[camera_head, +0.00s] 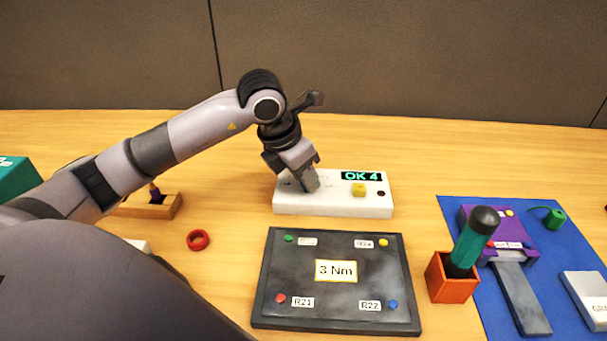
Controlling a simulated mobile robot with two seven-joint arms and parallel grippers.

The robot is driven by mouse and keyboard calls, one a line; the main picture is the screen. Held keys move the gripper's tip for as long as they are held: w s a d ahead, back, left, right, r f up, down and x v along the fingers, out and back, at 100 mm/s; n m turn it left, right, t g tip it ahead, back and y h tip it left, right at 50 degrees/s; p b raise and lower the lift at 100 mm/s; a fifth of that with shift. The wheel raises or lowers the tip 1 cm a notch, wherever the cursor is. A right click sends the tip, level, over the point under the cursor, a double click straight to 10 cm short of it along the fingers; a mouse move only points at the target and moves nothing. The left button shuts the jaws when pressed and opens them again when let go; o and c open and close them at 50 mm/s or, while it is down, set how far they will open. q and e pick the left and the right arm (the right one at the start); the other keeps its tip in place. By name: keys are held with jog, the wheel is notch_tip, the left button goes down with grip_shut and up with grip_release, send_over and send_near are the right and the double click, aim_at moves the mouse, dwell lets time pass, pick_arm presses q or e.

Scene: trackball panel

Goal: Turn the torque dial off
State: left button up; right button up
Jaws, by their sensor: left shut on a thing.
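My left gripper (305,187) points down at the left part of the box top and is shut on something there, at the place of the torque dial. The fingers hide the dial, so its setting cannot be seen. My right gripper is not in view.
The dark panel (337,304) carries a "3 Nm" label and coloured dots. An orange holder (452,284) with a teal-handled tool (474,239) stands right of it. A blue mat (577,259) lies far right. A red ring (198,240) lies left of the panel.

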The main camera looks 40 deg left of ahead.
pick_arm(q)
jog(key=n+y, duration=0.1)
jog(key=n, duration=0.1)
jog(key=n+y+b, duration=0.1)
jog(key=n, duration=0.2)
jog(key=shift+d, duration=0.2)
jog(key=shift+n, duration=0.4)
jog(key=o, duration=1)
jog(key=shift+o, duration=0.2)
jog(key=v, duration=0.7)
jog(key=shift+s, duration=0.15)
